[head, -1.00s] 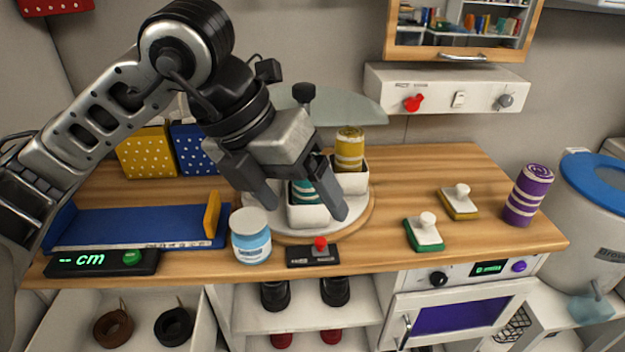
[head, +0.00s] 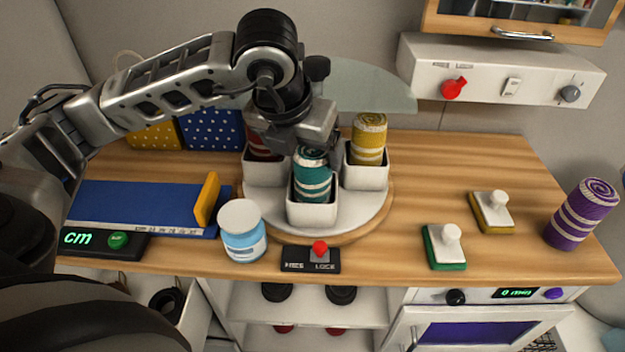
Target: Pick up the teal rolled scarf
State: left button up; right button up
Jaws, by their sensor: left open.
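The teal rolled scarf (head: 312,182) has pale stripes and stands upright in the front white cup (head: 311,215) on a round turntable (head: 372,222). My left gripper (head: 293,140) is above and just behind the scarf's top, between the red and yellow rolls. It is open, and its fingertips are partly hidden, so I cannot tell whether it touches a roll. The scarf is in its cup, not lifted. My right gripper is not in view.
A yellow roll (head: 368,140) and a partly hidden red roll (head: 259,150) stand in neighbouring cups. A blue jar (head: 243,240) and a black lever box (head: 312,260) stand in front. A purple roll (head: 580,217) stands far right. The counter's middle right is fairly clear.

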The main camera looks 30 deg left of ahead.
pick_arm(q)
jog(key=shift+d+p+x, duration=0.2)
jog(key=shift+p+x, duration=0.15)
jog(key=shift+x, duration=1)
jog(key=shift+d+p+x, duration=0.2)
jog(key=shift+p+x, duration=0.1)
jog(key=shift+x, duration=1.05)
jog(key=c, duration=1.1)
